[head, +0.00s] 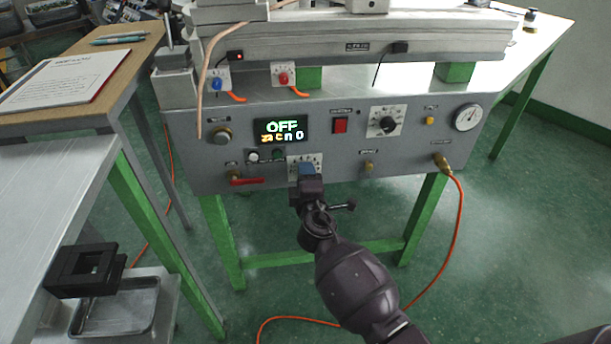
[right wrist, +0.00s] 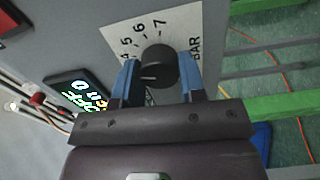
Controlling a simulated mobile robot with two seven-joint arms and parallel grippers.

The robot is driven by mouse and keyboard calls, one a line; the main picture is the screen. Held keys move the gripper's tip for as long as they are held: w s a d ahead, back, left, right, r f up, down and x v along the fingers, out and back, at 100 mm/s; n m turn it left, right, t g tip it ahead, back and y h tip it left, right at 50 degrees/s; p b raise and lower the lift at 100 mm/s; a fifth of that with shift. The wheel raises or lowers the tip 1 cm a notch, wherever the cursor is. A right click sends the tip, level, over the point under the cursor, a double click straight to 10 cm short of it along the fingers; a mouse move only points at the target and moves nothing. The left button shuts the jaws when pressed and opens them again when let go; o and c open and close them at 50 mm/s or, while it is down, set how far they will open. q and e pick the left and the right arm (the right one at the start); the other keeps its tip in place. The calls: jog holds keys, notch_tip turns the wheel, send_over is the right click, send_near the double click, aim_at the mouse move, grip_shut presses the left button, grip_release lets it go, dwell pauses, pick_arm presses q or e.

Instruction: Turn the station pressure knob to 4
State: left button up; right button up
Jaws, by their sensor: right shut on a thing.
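The pressure knob (right wrist: 159,66) is black and round, on a white scale plate (right wrist: 126,36) marked with numbers such as 5, 6 and 7 and the word BAR. My right gripper (right wrist: 160,78) is shut on it, one blue finger on each side. A short pale mark shows on the knob's lower left part; the exact number it points to is unclear. In the head view my right gripper (head: 306,172) is at the lower middle of the grey station panel (head: 340,165) and hides the knob. The plate's upper edge (head: 304,158) shows behind it. My left gripper is not in view.
A lit display (head: 281,131) reads OFF above the gripper. A red switch (head: 340,125), another black dial knob (head: 387,123) and a round gauge (head: 467,117) are further right. A red-handled valve (head: 247,180) is close on the left. An orange hose (head: 459,225) hangs at right.

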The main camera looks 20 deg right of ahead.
jog(key=o, duration=0.9)
jog(key=v, duration=1)
jog(key=shift+s+a+p, duration=0.1)
jog(key=shift+s+p, duration=0.2)
jog(key=shift+s, duration=0.05)
